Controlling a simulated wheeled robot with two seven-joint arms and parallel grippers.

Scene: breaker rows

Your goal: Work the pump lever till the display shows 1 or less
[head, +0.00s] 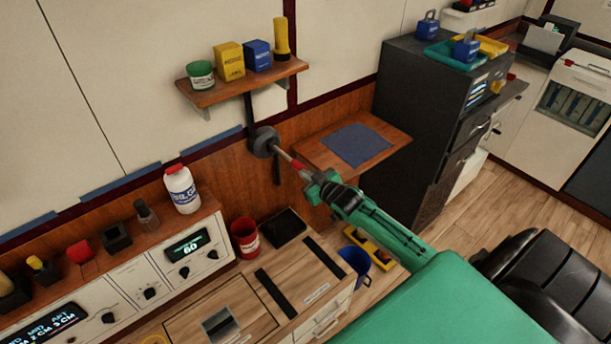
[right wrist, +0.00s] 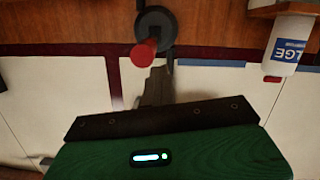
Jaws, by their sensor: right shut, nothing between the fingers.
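The pump lever appears to be the dark round wall hub (head: 263,142) with a red-ended grip (head: 299,165) sticking out into the room. The hub (right wrist: 157,24) and the red grip (right wrist: 145,52) also show in the right wrist view. My right gripper (head: 308,174) is shut and empty, with its fingers (right wrist: 156,78) right by the red grip. I cannot tell whether they touch. A display (head: 187,245) on the white panel reads 60. My left gripper is not in view.
A wooden shelf (head: 243,81) with cans and boxes hangs above the hub. A small wooden ledge (head: 318,147) with a blue mat is just right of it. A white bottle (head: 182,189) and a red mug (head: 245,238) stand left and below. A dark cabinet (head: 420,110) stands right.

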